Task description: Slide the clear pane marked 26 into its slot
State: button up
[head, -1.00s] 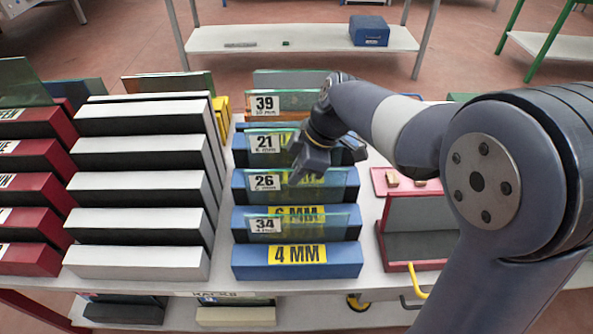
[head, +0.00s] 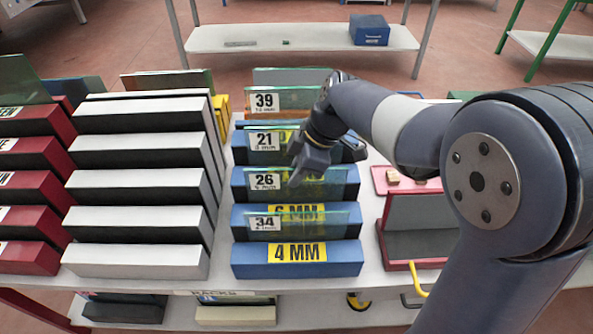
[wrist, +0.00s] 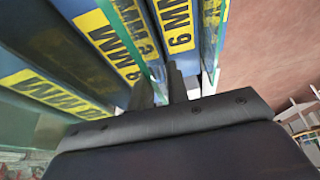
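The clear greenish pane marked 26 (head: 335,189) stands upright among the blue rack blocks in the head view, its white label at its left. My gripper (head: 298,178) reaches down to its upper edge, right of the label. In the wrist view, a green glass edge (wrist: 157,68) runs in between the two dark fingers (wrist: 163,88), which appear closed on it. The pane's lower edge is hidden, so I cannot tell how deep it sits in a slot.
Clear panes marked 21 (head: 264,141), 39 (head: 265,102) and 34 (head: 264,223) stand in the same blue rack (head: 250,262). White blocks (head: 140,222) and red blocks (head: 30,257) stand to the left. A red-edged holder (head: 415,266) is to the right.

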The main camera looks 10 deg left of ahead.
jog(key=shift+o, duration=1.4)
jog(key=shift+f, duration=0.1)
jog(key=v, duration=1.1)
jog(key=shift+a, duration=0.15)
jog(key=x, duration=1)
jog(key=shift+a+f, duration=0.1)
jog(key=shift+f, duration=0.3)
jog(key=shift+r+p, duration=0.3)
jog(key=shift+f, duration=0.15)
